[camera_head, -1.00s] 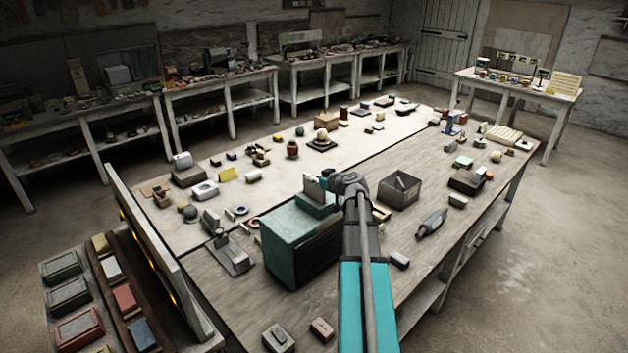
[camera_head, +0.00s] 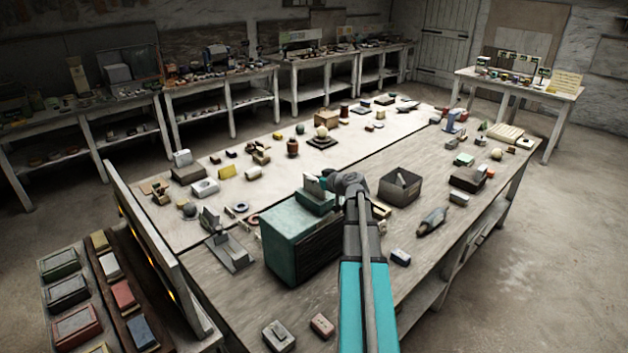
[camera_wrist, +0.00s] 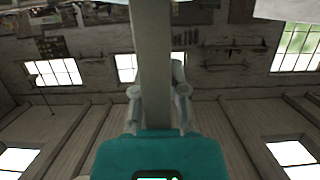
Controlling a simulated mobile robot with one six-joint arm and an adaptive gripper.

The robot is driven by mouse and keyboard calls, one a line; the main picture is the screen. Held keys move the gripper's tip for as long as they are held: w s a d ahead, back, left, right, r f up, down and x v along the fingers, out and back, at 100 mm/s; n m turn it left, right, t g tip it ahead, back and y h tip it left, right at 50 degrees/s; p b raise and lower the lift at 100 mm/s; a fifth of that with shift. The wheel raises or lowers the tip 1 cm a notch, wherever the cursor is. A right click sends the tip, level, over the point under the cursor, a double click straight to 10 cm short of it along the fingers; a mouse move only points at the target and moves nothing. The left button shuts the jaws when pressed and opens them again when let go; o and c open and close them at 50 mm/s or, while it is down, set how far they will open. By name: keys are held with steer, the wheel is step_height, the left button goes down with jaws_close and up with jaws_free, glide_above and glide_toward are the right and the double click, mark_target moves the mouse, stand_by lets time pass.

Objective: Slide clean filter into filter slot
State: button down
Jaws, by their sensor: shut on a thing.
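A pale, flat panel (camera_head: 312,185), which looks like the clean filter, stands upright at the teal housing (camera_head: 316,202) on top of the green cabinet (camera_head: 292,238). My gripper (camera_head: 325,181) is shut on this panel from its right side. In the wrist view the panel (camera_wrist: 152,60) runs up as a long grey bar between the two fingers of my gripper (camera_wrist: 158,95). The slot opening is not clearly visible. I cannot tell whether the panel's lower edge is inside the housing or only above it.
A grey open box (camera_head: 400,188) stands right of my arm. A grey metal fixture (camera_head: 231,252) lies left of the cabinet. Many small objects are spread over the table. A tall panel (camera_head: 160,252) stands at the left. Bare tabletop shows in front of the cabinet.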

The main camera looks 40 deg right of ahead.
steer(key=shift+f, duration=0.2)
steer(key=c, duration=0.6)
jaws_free()
steer(key=shift+r, duration=0.2)
steer(key=shift+r+p, duration=1.85)
steer(key=shift+p, duration=0.05)
